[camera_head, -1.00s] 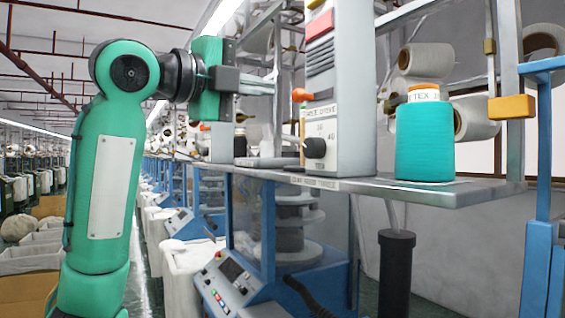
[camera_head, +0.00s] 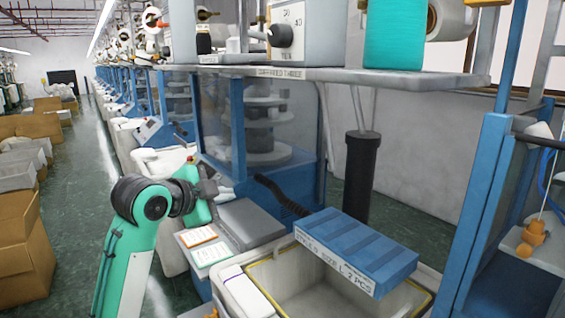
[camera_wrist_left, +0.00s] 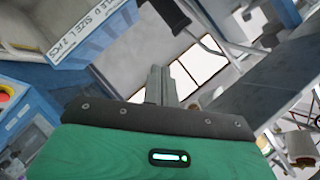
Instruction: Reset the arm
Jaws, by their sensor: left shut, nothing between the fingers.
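My left arm comes in from the lower left in the head view, with its green and dark grey gripper (camera_head: 222,188) low beside the blue machine's control console. Its fingers point right, shut with nothing between them. In the left wrist view the grey fingers of the left gripper (camera_wrist_left: 160,86) lie together past the green housing. My right gripper is not in view.
A blue-topped box lid (camera_head: 350,250) labelled "2 PCS" lies over a pale bin (camera_head: 300,295) to the right. The metal shelf (camera_head: 400,80) with a teal yarn cone (camera_head: 398,35) is above. Two cards (camera_head: 203,245) lie near my gripper. Cardboard boxes (camera_head: 25,220) stand left.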

